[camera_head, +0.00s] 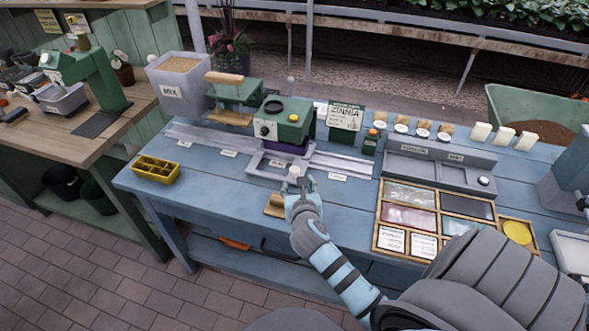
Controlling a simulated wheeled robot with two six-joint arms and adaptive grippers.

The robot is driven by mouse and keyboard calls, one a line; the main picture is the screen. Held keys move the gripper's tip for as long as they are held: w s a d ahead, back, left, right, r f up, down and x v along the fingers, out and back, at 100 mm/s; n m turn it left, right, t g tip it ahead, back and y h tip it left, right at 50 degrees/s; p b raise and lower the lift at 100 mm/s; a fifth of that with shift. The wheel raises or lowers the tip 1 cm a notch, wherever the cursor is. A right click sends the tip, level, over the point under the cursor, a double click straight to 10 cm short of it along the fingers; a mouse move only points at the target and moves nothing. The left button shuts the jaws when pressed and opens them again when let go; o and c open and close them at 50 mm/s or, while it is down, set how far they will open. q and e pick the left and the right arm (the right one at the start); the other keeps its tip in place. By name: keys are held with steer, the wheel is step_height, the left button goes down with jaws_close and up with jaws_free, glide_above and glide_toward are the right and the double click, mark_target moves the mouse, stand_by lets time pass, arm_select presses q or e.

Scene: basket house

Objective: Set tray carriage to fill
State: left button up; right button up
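The tray carriage (256,162) is a grey frame on a long rail (335,160) along the blue bench. Small labels line the rail front, too small to read. A yellow cell tray (156,169) sits at the bench's left end. My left gripper is not in view.
A grey MIX bin (179,82) and a green press with wooden handles (231,92) stand behind the rail's left part. A ZINNIA sign (345,115) stands right of the machine. A wooden compartment box (381,235) fills the bench's right front.

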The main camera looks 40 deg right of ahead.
mark_target(295, 170)
steer(key=b+x, duration=0.1)
steer(key=x, duration=0.3)
steer(key=b+x, duration=0.1)
steer(key=x, duration=0.3)
steer(key=b+x, duration=0.2)
steer(key=x, duration=0.2)
steer(key=shift+f, duration=0.35)
steer(key=shift+w+d, duration=0.15)
steer(key=shift+w, duration=0.1)
steer(key=shift+r, duration=0.1)
jaws_close()
